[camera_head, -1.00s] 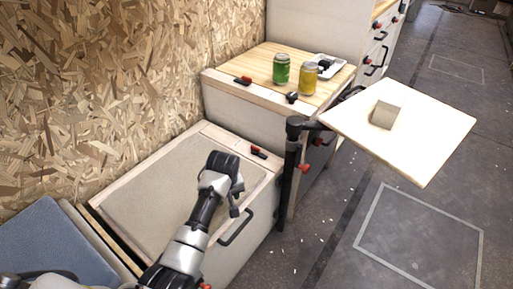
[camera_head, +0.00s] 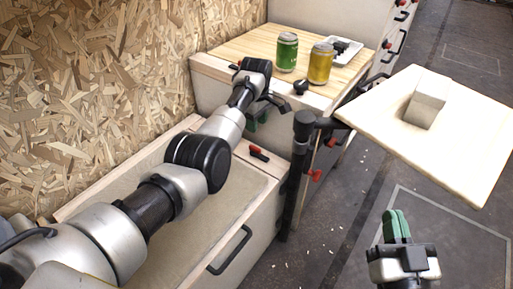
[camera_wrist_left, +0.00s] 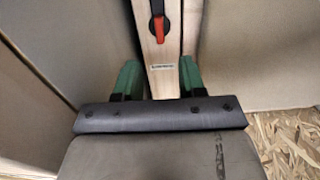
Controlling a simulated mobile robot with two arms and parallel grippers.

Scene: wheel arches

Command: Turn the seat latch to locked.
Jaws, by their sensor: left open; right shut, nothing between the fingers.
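The seat latch (camera_head: 258,153) is a small red and black handle on the wooden rim of the near seat box. In the left wrist view the latch (camera_wrist_left: 158,27) lies along the pale wood strip, its red end pointing down the picture, with a small label below it. My left gripper (camera_head: 259,121) is open above the rim, pointing down, behind the latch towards the wall. Its green fingers (camera_wrist_left: 157,78) stand on either side of the strip, apart from the latch. My right gripper (camera_head: 396,226) is shut and empty, over the floor at the right.
A higher box (camera_head: 325,97) behind carries a green can (camera_head: 287,52), a yellow can (camera_head: 320,63) and a white tray (camera_head: 346,48). A black post (camera_head: 299,165) and a swivel table (camera_head: 450,145) with a grey block (camera_head: 427,103) stand right. An OSB wall (camera_head: 90,80) bounds the left.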

